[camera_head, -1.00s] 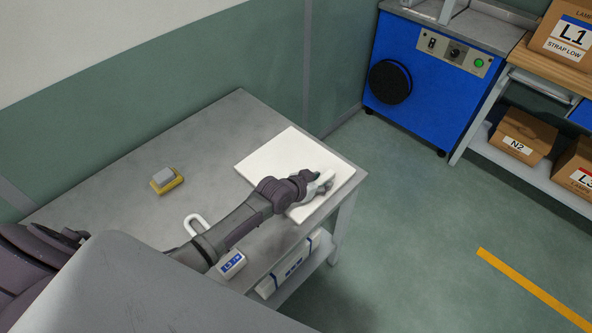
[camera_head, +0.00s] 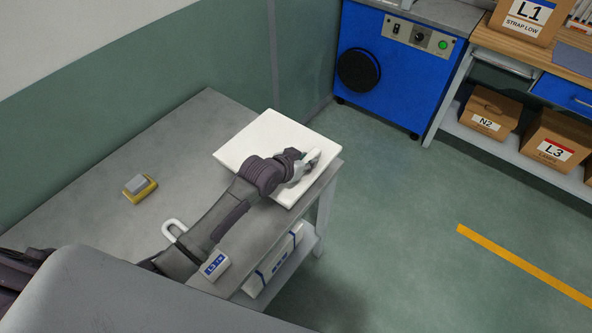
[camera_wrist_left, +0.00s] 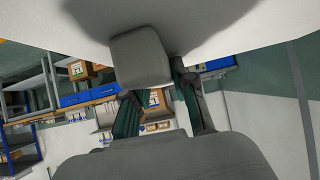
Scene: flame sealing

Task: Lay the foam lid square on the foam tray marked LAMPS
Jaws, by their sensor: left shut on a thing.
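The foam lid (camera_head: 250,150) is a flat white slab at the far right part of the grey table, reaching its right edge. My left gripper (camera_head: 306,165) is shut on the lid near its right side. In the left wrist view, the white lid (camera_wrist_left: 240,25) fills the top, and a grey-looking block (camera_wrist_left: 140,60) on it stands by my left gripper's fingers (camera_wrist_left: 160,105). I cannot tell whether the lid touches the table. No foam tray marked LAMPS can be made out. My right gripper is not in view.
A yellow-based grey block (camera_head: 138,188), a white loop (camera_head: 172,229) and a small blue-labelled box (camera_head: 214,266) sit on the table (camera_head: 190,130). A white, blue-banded package (camera_head: 274,262) lies on its lower shelf. A blue machine (camera_head: 395,70) and shelved cartons (camera_head: 489,112) stand beyond open floor.

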